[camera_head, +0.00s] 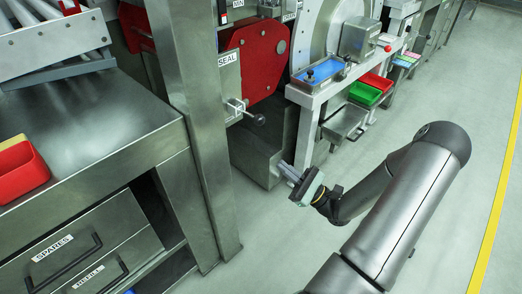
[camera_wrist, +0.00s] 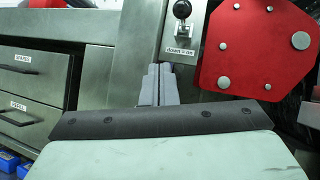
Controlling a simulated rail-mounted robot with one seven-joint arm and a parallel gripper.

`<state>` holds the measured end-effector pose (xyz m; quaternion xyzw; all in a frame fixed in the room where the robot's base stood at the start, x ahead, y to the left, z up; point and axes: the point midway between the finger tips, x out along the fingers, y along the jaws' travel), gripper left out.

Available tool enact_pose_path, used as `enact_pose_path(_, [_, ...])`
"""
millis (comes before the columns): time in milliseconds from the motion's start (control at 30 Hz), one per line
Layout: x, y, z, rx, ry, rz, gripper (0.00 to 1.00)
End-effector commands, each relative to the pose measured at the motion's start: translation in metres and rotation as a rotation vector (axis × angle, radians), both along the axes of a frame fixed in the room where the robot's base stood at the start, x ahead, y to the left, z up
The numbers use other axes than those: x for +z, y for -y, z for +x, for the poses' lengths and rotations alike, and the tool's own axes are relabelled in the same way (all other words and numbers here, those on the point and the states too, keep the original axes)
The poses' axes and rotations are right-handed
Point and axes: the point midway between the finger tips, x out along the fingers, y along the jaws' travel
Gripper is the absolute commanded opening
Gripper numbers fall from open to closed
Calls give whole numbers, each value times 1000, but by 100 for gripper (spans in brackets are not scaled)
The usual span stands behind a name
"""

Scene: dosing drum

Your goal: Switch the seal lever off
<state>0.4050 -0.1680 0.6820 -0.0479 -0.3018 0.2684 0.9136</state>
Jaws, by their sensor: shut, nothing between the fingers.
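The seal lever (camera_head: 258,119) is a short rod with a dark round knob. It sticks out from a small bracket on the steel post, below a "SEAL" label (camera_head: 227,58). In the wrist view the lever's black knob (camera_wrist: 182,9) shows at the top edge, above a plate reading "down is on" (camera_wrist: 180,52). I cannot tell its exact tilt. My gripper (camera_head: 286,170) is shut and empty, below and to the right of the lever and apart from it. In the wrist view its fingers (camera_wrist: 158,70) are together, below and left of the lever.
A red plate (camera_head: 262,60) stands just right of the lever. A steel bench with drawers (camera_head: 80,245) is at left, with a red bin (camera_head: 20,168). Green (camera_head: 364,93) and red trays sit at the back right. The floor at right is clear.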

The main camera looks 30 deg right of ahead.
Motion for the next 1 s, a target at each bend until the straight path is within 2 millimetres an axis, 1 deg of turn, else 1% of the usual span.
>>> enact_pose_path(33, [-10,12,-1,-48,10,34,0])
enact_pose_path(100, [-14,23,-2,-93,20,63,0])
enact_pose_path(200, [-16,31,-3,-122,26,80,0])
enact_pose_path(267, [-16,31,-3,-126,28,82,0])
enact_pose_path(533, [-15,30,-2,-122,26,80,0])
enact_pose_path(667, [-10,26,4,-121,28,81,0])
enact_pose_path(767, [-1,20,15,-119,28,78,0])
enact_pose_path(1000, [28,0,51,-118,29,78,0])
